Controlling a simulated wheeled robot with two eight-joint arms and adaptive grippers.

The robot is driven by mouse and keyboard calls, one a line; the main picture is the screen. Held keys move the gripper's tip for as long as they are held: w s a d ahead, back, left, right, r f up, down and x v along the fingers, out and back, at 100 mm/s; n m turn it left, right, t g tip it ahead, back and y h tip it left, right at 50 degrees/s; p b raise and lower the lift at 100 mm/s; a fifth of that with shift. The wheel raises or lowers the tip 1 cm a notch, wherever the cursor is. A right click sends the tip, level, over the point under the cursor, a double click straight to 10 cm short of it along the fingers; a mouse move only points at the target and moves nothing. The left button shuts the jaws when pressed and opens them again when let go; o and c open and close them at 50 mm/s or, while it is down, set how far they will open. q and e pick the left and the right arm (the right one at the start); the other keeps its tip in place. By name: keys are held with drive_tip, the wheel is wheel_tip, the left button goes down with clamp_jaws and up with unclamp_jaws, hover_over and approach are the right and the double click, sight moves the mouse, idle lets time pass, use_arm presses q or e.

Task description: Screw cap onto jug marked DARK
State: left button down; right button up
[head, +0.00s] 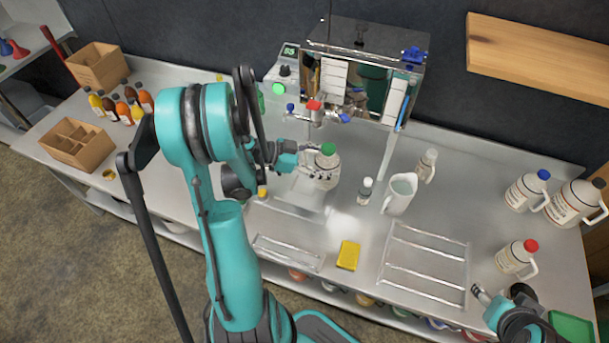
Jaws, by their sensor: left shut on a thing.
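A small pale jug (328,174) stands upright on the steel bench below the evaporator's tap. A green cap (327,149) sits on its top; I cannot tell how tightly. My left gripper (316,166) reaches in from the left and is shut on this jug just below the cap, and its fingers hide part of the jug. The lettering on the jug's label is too small to read, so I cannot tell whether it says DARK.
The evaporator (368,65) stands behind the jug. A white pitcher (400,193) and small bottle (365,190) are to the right. Jugs with blue (527,192) and red (515,257) caps stand far right. A yellow sponge (348,255) and wire rack (425,265) lie in front.

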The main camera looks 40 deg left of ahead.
use_arm(q)
drive_tip(key=a+f+b, duration=0.2)
drive_tip(key=a+f, duration=0.2)
drive_tip(key=a, duration=0.3)
drive_tip(key=shift+s+a+f, duration=0.3)
drive_tip(key=shift+a, duration=0.05)
drive_tip(key=shift+f, duration=0.1)
wheel_tip(320, 180, down, 4)
drive_tip(key=shift+r+b, duration=0.1)
drive_tip(key=shift+b, duration=0.9)
drive_tip(key=shift+f+b, duration=0.4)
drive_tip(key=shift+f, duration=0.05)
drive_tip(key=shift+c, duration=1.6)
unclamp_jaws()
